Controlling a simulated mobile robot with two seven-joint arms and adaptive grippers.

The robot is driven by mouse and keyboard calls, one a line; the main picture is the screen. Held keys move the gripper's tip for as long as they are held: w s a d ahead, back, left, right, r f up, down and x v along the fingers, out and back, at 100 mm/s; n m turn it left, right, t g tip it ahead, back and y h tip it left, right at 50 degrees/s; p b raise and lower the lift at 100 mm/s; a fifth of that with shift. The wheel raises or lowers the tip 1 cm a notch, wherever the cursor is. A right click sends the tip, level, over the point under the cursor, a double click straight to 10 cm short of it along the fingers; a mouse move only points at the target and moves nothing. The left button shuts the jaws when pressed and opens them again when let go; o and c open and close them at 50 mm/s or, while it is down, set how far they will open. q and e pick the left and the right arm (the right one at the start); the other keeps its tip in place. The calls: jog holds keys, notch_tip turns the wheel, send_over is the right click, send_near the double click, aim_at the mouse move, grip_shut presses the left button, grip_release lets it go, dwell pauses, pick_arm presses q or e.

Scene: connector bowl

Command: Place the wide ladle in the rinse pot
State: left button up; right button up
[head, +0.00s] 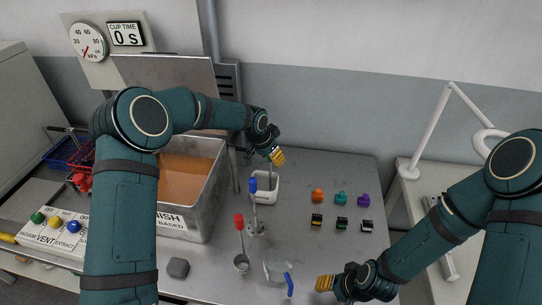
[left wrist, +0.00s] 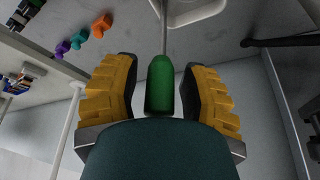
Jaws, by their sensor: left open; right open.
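My left gripper (head: 277,157) is over the white pot (head: 264,188), which may be the rinse pot. In the left wrist view its yellow fingers (left wrist: 165,95) are open on either side of a green handle (left wrist: 160,85), with gaps. A thin rod runs from the handle toward a white rim (left wrist: 190,10). A clear wide vessel (head: 276,270) with a blue handle (head: 290,285) is at the front. I cannot tell which is the wide ladle. My right gripper (head: 325,284) is open beside that vessel.
A large metal tank (head: 209,205) of orange liquid stands left of the pot. Several colored pieces (head: 341,198) and dark blocks (head: 341,223) lie at the right. A grey lump (head: 178,267) lies at the front left. A button panel (head: 55,232) is further left.

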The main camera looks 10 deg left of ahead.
pick_arm(q)
jog(key=shift+r, duration=0.25)
jog(key=v, duration=1.2)
jog(key=shift+f, duration=0.1)
